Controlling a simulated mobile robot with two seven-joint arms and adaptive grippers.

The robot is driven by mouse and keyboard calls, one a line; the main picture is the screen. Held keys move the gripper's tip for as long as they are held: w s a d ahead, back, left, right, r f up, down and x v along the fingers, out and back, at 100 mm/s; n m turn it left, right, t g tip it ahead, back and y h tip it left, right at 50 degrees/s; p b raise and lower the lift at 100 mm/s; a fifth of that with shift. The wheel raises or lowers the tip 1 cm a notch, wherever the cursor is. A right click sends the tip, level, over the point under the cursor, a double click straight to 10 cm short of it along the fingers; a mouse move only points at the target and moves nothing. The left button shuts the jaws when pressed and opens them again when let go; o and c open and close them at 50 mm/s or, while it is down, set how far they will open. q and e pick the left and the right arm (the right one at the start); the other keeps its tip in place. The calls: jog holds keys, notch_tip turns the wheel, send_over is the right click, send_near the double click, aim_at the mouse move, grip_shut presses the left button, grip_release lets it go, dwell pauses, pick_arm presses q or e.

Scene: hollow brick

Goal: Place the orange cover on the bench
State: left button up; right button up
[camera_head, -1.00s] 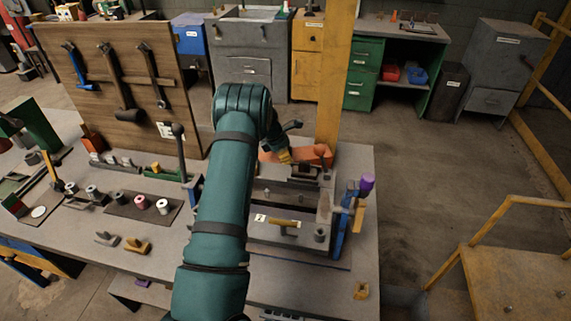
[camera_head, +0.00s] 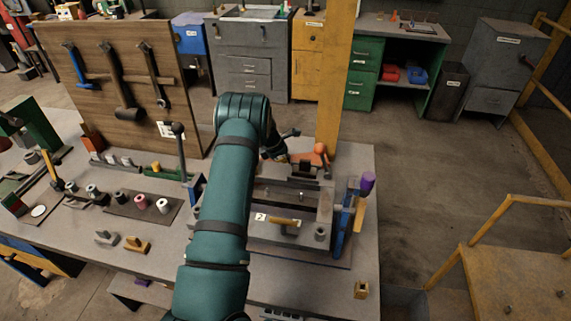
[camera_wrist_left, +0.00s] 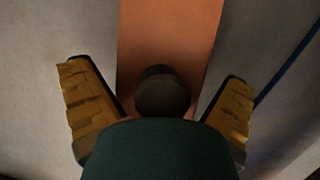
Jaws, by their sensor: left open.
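The orange cover (camera_wrist_left: 170,35) shows in the left wrist view as a flat orange strip running up from between my left fingers, over a grey surface. A dark round part stands in front of its lower end. In the head view, orange (camera_head: 300,157) shows just right of my left gripper (camera_head: 279,154), behind the grey fixture; much of it is hidden. My left gripper is open, its two yellow fingers (camera_wrist_left: 158,98) apart on either side of the strip. The bench (camera_head: 361,180) is grey. My right gripper is in no view.
The grey fixture (camera_head: 272,236) with a yellow-handled part fills the bench in front of the gripper. A yellow post (camera_head: 334,75) rises close behind. A wooden tool board (camera_head: 112,90) stands left.

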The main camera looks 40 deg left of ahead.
pick_arm(q)
jog(key=shift+r, duration=0.15)
jog(key=shift+a+r, duration=0.1)
jog(key=shift+r, duration=0.2)
jog(key=v, duration=1.1)
jog(key=shift+s+r+p, duration=0.15)
jog(key=shift+r+p, duration=0.05)
jog(key=shift+p, duration=0.15)
